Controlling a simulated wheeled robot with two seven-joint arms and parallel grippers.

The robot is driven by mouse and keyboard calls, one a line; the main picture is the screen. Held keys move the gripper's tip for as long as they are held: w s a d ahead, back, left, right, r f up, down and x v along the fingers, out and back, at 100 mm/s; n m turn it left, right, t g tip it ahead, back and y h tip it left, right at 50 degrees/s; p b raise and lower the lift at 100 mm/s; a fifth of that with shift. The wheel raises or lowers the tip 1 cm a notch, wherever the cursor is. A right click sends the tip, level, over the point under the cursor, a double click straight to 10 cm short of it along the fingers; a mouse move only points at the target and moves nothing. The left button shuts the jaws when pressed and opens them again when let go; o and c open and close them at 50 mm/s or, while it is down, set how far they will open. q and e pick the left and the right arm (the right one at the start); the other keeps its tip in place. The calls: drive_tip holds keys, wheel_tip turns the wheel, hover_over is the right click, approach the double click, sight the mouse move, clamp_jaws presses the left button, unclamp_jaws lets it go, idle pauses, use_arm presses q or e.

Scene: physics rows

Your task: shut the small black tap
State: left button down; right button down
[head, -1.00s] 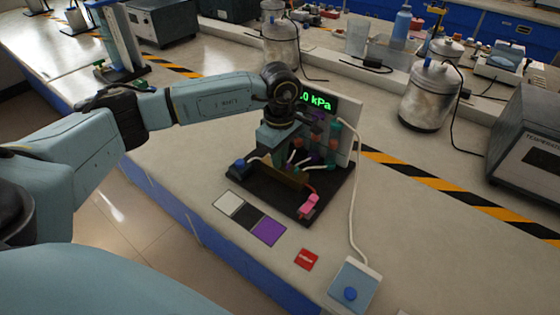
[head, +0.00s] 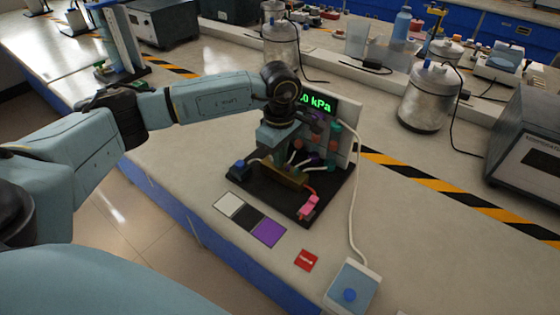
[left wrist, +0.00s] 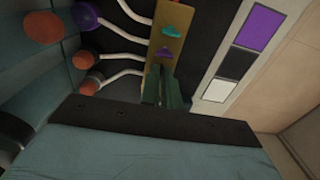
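My left gripper (left wrist: 163,88) reaches down over a brass bar (left wrist: 167,38) on a black base plate (head: 270,196). In the left wrist view a teal tap (left wrist: 170,31) and a purple tap (left wrist: 164,53) sit on the bar. The two green fingers stand close together at the bar's near end, just past the purple tap. I cannot make out the small black tap; the fingers and hand may hide it. Whether the fingers grip something is unclear. In the head view the hand covers much of the bar (head: 287,179). My right gripper is not in view.
A panel with a green kPa display (head: 317,104) stands behind the base. White hoses (left wrist: 120,30) run beside the bar. White, black and purple squares (head: 269,233), a red label (head: 306,260) and a box with a blue button (head: 350,294) lie in front.

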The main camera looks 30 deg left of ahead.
use_arm(q)
drive_tip(key=m+b, duration=0.1)
drive_tip(key=m, duration=0.1)
drive_tip(key=shift+f+m, duration=0.15)
drive_tip(key=shift+m, duration=0.25)
drive_tip(key=shift+m+b, duration=0.75)
drive_tip(key=shift+m, duration=1.35)
